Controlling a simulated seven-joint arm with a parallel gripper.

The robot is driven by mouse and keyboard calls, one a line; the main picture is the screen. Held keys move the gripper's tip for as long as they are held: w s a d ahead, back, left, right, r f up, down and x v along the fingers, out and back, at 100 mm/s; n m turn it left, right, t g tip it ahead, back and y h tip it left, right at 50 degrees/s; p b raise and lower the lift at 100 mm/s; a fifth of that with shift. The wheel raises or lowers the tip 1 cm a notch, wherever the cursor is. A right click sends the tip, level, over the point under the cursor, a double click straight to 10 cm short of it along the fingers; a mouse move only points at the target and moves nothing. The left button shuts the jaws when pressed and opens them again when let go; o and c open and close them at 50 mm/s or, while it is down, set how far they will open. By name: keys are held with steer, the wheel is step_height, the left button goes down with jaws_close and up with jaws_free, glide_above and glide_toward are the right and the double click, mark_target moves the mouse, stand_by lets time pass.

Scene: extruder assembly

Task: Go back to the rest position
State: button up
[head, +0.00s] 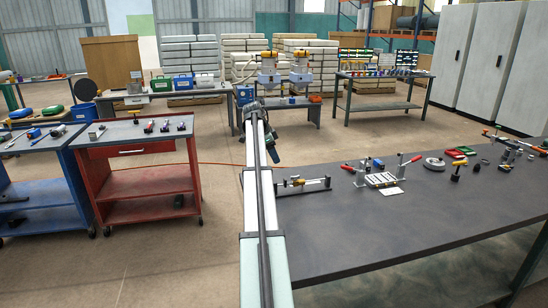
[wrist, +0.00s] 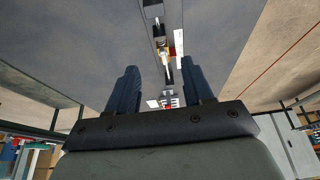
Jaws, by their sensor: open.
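My gripper (wrist: 160,88) is open in the wrist view, its two dark ribbed fingers apart with nothing held between them. Beyond the fingers, a narrow fixture (wrist: 158,30) with small metal, yellow and red parts shows on the grey bench. In the head view, my arm reaches away from the camera past the bench's left end, and its far end hides most of the gripper. A long, low fixture with a small assembly (head: 302,184) lies on the dark workbench (head: 400,230), to the right of my arm.
Red-handled toggle clamps around a plate (head: 381,180), a round grey part (head: 433,163) and several small tools stand along the bench's back. A red cart (head: 140,150) and a blue cart (head: 40,180) stand left. Floor between the red cart and my arm is clear.

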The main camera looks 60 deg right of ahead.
stand_by(0.3)
